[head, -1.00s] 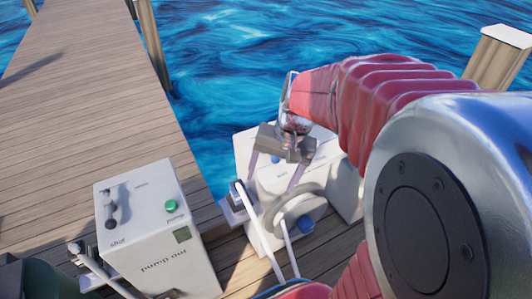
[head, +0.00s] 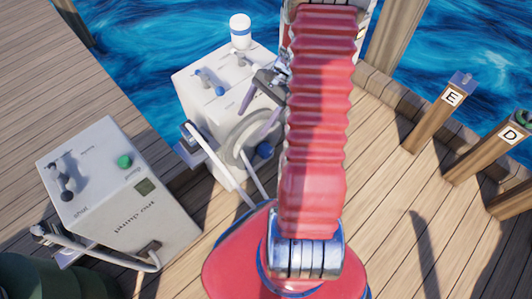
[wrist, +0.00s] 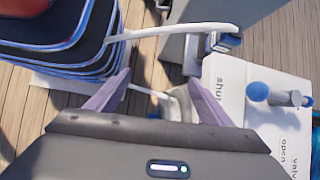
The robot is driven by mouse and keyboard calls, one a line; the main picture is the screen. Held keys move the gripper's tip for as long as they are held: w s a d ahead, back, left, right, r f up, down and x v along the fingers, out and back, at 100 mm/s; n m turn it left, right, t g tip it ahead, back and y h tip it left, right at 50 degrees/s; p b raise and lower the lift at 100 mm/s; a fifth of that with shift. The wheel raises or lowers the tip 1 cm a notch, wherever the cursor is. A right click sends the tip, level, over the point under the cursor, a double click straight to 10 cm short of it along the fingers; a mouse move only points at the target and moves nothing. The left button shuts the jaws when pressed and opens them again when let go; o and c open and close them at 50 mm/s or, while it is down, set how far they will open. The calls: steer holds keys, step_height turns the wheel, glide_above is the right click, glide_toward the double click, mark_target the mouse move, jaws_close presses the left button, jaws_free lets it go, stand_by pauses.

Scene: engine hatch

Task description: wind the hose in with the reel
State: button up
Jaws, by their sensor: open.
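The white hose (head: 215,160) runs from a holder (head: 190,133) at the cabinet's left edge down past the reel, and another length hangs below the reel. My gripper (head: 258,112) is open and empty, its two purple fingers just above and in front of the reel. In the wrist view the reel (wrist: 180,103) shows partly between the fingers, and the hose (wrist: 165,31) crosses above them. My gripper body hides the reel's lower part there.
The cabinet top carries small levers, a blue ball (head: 220,91) and a white-and-blue cylinder (head: 240,30). A pump-out box (head: 120,200) with a green button stands left. Posts marked E (head: 440,110) and D (head: 490,150) stand right.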

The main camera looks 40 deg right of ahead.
steer(key=s+d+f+m+t+y, duration=0.1)
steer(key=d+f+m+t, duration=0.2)
steer(key=d+f+m, duration=0.55)
steer(key=s+d+f+m+t+y, duration=0.2)
steer(key=f+m+t, duration=0.25)
steer(key=f, duration=0.95)
steer(key=m+t+h, duration=0.5)
steer(key=m+t, duration=0.1)
steer(key=m, duration=0.7)
glide_toward(270, 154)
steer(key=s, duration=0.2)
steer(key=shift+w+d+r, duration=0.1)
steer(key=shift+d+r, duration=0.25)
steer(key=shift+d, duration=0.1)
steer(key=shift+w, duration=0.1)
steer(key=x, duration=1.3)
steer(key=shift+w+a, duration=0.25)
steer(key=shift+a, duration=0.05)
steer(key=shift+c, duration=0.5)
